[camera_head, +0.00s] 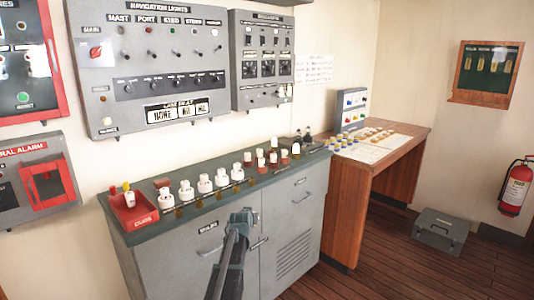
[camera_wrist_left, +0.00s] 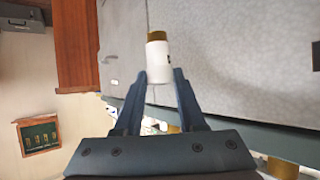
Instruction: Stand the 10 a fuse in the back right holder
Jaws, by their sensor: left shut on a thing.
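My left gripper (camera_head: 240,215) is in front of the grey cabinet in the head view, below the counter's front edge. In the left wrist view, my left gripper (camera_wrist_left: 157,82) is shut on a white fuse (camera_wrist_left: 157,58) with a brass end cap. The fuse sticks out past the fingertips; its rating is not readable. In the head view the held fuse cannot be made out. Several round white holders (camera_head: 204,184) stand in a row on the counter, left of centre. Several fuses, white and brown (camera_head: 272,158), stand farther right. My right gripper is not in view.
A red tray (camera_head: 147,219) with a few small items stands at the counter's left end. The grey cabinet (camera_head: 285,225) carries the green-topped counter. A wooden desk (camera_head: 412,140) stands to the right. Switch panels (camera_head: 150,60) hang on the wall behind. Floor room lies at the right.

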